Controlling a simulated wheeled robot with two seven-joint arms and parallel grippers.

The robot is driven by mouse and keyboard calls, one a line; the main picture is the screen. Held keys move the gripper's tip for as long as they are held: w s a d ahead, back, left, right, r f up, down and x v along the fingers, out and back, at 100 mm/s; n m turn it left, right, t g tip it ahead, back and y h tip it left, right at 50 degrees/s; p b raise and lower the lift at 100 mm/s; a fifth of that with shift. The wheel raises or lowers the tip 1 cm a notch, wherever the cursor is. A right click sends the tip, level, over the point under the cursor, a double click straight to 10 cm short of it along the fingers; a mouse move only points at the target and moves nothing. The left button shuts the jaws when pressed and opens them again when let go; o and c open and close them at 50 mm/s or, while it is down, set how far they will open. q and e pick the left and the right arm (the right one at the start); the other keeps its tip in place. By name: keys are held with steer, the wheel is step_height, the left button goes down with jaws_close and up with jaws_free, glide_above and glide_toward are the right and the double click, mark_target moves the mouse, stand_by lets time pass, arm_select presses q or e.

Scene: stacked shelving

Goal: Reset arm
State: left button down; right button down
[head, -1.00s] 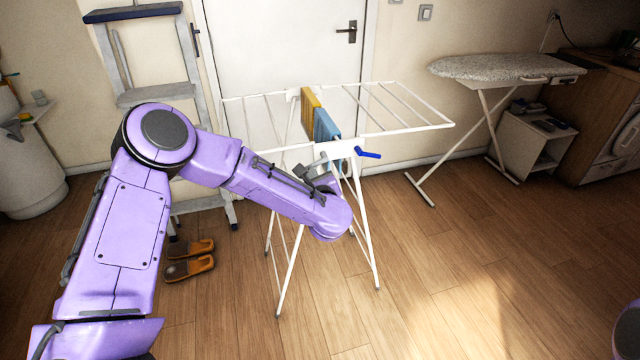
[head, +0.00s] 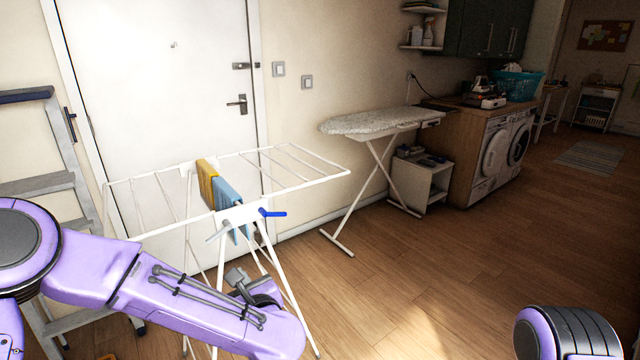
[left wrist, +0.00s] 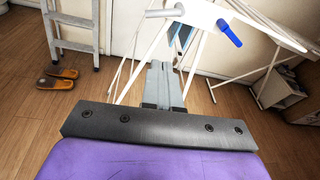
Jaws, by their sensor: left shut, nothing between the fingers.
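My left arm crosses the lower left of the head view, in front of a white drying rack (head: 292,183). My left gripper shows in the left wrist view (left wrist: 158,68); its grey fingers are together and nothing is held. In the head view it is largely hidden behind my forearm. A yellow cloth (head: 206,182) and a blue cloth (head: 227,197) hang on the rack. The rack's blue-tipped handle (left wrist: 229,34) is at the upper right of the left wrist view, apart from the fingers. My right gripper is out of view; only part of my right arm shows at the bottom right.
A grey step ladder (head: 45,185) stands at the left by a white door (head: 160,100). An ironing board (head: 375,122), a small white shelf (head: 420,185) and washing machines (head: 496,150) line the right. Brown slippers (left wrist: 60,78) lie on the floor. The floor at centre right is clear.

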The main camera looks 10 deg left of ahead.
arm_select(q)
steer(key=s+d+f+m+g+h, duration=0.1)
steer(key=s+f+m+h, duration=0.2)
steer(key=f+m, duration=0.8)
steer(key=s+d+f+m+g+h, duration=0.1)
steer(key=s+f+m+h, duration=0.45)
steer(key=m, duration=0.95)
steer(key=s+a+f+m+g+y, duration=0.1)
steer(key=s+a+f+m+g, duration=0.2)
steer(key=s+a+f+m, duration=0.2)
steer(key=s+a+f+m+g+y, duration=0.1)
steer(key=s+a+f+m+g, duration=0.3)
steer(key=s+f+m, duration=0.3)
steer(key=s+a+f, duration=0.1)
steer(key=s+f, duration=0.4)
steer(key=s, duration=0.6)
steer(key=shift+s+a+f, duration=0.15)
steer(key=shift+s+a, duration=0.2)
steer(key=shift+a, duration=0.05)
